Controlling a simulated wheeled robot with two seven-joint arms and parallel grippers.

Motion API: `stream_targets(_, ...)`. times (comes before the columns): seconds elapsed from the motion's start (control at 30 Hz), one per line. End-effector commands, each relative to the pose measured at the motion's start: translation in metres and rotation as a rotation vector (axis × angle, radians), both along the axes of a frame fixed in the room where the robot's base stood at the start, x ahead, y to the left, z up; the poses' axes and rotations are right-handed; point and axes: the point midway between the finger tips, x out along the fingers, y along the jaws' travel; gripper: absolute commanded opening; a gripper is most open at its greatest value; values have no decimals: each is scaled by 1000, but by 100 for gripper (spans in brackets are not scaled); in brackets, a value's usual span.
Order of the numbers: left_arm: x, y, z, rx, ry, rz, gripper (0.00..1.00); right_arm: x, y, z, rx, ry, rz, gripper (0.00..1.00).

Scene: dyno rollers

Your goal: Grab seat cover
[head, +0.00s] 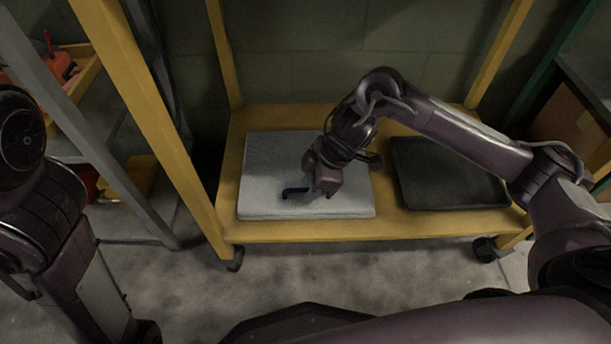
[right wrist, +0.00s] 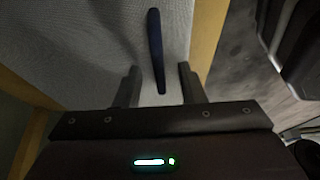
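A pale grey, flat, square pad, which I take to be the seat cover (head: 262,155), lies on the left part of a yellow cart's shelf. It also fills much of the right wrist view (right wrist: 80,45). A small dark blue bar (head: 292,191) is on its top near the front. My right gripper (head: 318,188) is low over the pad, just right of the bar. In the right wrist view my right gripper (right wrist: 160,80) has its two fingers apart, with the blue bar (right wrist: 156,45) between them and gaps on both sides. My left arm shows at the left edge; its gripper is out of view.
A black shallow tray (head: 448,175) lies on the right part of the yellow cart shelf (head: 370,231). Yellow posts rise at the cart's corners. A grey rack (head: 135,215) with red and yellow items stands left. A cardboard box (head: 568,118) sits on shelving at right.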

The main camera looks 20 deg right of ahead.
Motion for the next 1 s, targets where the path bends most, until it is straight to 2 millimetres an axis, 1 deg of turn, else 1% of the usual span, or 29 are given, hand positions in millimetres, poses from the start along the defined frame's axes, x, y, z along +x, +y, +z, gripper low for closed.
stream_targets(0.03, -1, 1, -1, -4, -4, 3, 36, 1, 1, -4, 0, -1, 0, 36)
stream_targets(0.27, -2, 2, 2, -6, -3, 5, 36, 1, 2, -3, 0, -1, -1, 36)
stream_targets(0.37, -2, 2, 2, -6, -3, 5, 36, 1, 2, -3, 0, -1, 0, 26)
stream_targets(0.5, -2, 2, 2, -6, -4, 5, 36, 1, 2, -3, 0, -1, 0, 8)
stream_targets(0.57, -2, 2, 2, -6, -4, 5, 36, 1, 1, -3, 0, -1, 0, 0)
stream_targets(1.0, -2, 2, 2, -5, -5, 4, 36, 1, 1, -3, 0, -1, 0, 0)
